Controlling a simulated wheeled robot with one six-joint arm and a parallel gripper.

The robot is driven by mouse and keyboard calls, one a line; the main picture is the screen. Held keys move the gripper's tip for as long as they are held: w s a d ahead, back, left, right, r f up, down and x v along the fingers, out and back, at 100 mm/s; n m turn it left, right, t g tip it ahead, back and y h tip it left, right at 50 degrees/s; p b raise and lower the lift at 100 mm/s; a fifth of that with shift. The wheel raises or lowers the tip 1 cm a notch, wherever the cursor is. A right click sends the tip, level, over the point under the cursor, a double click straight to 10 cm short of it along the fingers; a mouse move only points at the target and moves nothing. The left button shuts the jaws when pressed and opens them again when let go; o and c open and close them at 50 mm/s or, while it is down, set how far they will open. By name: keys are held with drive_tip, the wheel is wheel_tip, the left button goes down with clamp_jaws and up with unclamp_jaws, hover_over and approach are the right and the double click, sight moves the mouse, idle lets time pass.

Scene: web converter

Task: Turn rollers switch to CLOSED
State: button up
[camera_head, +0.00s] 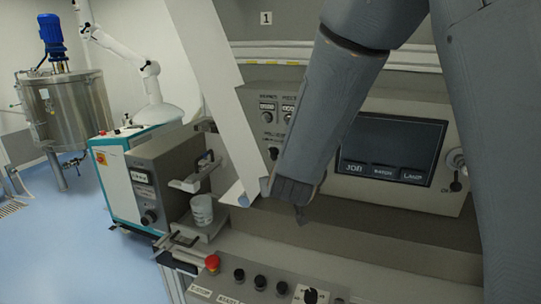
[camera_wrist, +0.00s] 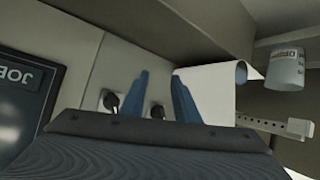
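The grey control panel (camera_head: 251,101) is partly hidden behind my arm in the head view. A dark lever switch (camera_head: 273,153) shows on it just left of my gripper, under a label too small to read surely. Two dark switch knobs show near my fingers in the wrist view: one on the left (camera_wrist: 110,101) and one between the fingers (camera_wrist: 157,111). I cannot tell which is the rollers switch or its setting. My gripper (camera_wrist: 162,74) is open, its two blue fingers apart and nothing visibly held. Contact with a switch cannot be told.
A screen (camera_head: 390,147) is right of my gripper. White web material (camera_head: 215,75) hangs left of it. A white cup (camera_head: 202,210) stands on a ledge. A lower console (camera_head: 270,290) has a red button (camera_head: 212,262) and several black knobs.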

sight(271, 156)
drive_tip(key=a+r+t+h, duration=0.5)
drive_tip(key=a+h, duration=0.1)
drive_tip(key=a, duration=0.1)
drive_tip(key=p+x, duration=0.2)
drive_tip(key=x, duration=0.6)
drive_tip(key=shift+w+d+p, duration=0.2)
drive_tip(key=shift+p, duration=0.15)
drive_tip(key=shift+c, duration=0.4)
clamp_jaws()
